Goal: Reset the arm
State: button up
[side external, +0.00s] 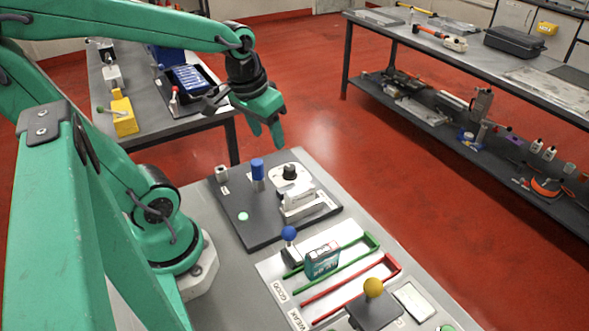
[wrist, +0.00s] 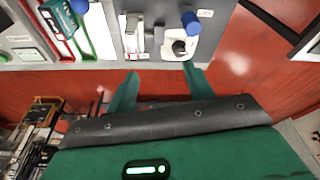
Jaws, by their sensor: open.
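My gripper (side external: 265,118) is raised above the far end of the dark test board (side external: 254,233). Its two green fingers are apart with nothing between them, as the wrist view (wrist: 157,88) also shows. A teal battery pack (side external: 322,260) stands upright in the green-edged GOOD lane (side external: 347,258), and part of it shows at the upper left of the wrist view (wrist: 60,17). The red-edged WEAK lane (side external: 350,290) beside it looks empty. A blue cylinder (side external: 257,170) stands on the dark board, beside a white dial with a black knob (side external: 289,174).
A blue-knobbed lever (side external: 289,234) and a yellow-knobbed one (side external: 373,288) rise from the near table. A side bench with a blue-filled tray (side external: 190,80) and yellow block (side external: 124,117) stands behind my arm. A long cluttered bench (side external: 470,60) is at right. Red floor lies between.

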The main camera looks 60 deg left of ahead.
jog(key=s+d+r+m+t, duration=0.2)
jog(key=d+r+m, duration=0.1)
jog(key=d+r, duration=0.1)
jog(key=shift+s+d+r+t+h, duration=0.2)
jog(key=shift+s+d+t+h, duration=0.1)
jog(key=shift+d, duration=0.35)
dwell(1.1)
